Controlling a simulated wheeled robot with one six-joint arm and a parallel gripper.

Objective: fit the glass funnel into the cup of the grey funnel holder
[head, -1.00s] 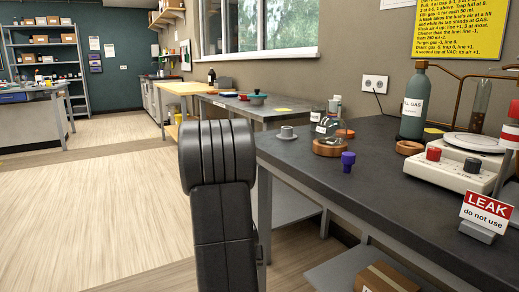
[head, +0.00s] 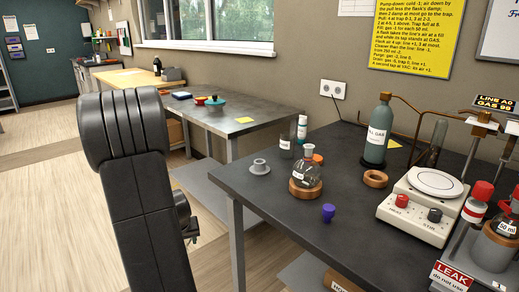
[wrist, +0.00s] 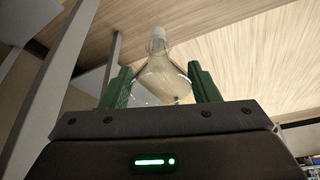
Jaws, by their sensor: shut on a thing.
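In the wrist view my gripper (wrist: 160,72) has its two green fingers closed on a clear, rounded glass vessel with a white top, the glass funnel (wrist: 158,50). The lower part of the glass is hidden behind the gripper body. In the head view my arm hides the funnel. The grey funnel holder (head: 260,167), a small cup on a round base, stands near the left end of the dark bench (head: 275,198). It looks empty, and the funnel is apart from it.
A round flask (head: 307,174) sits in a cork ring just right of the holder, with a small bottle (head: 285,148) behind. A purple stopper (head: 328,212) lies in front. A hotplate (head: 430,205) and gas bottle (head: 378,130) stand farther right. The floor left of the bench is clear.

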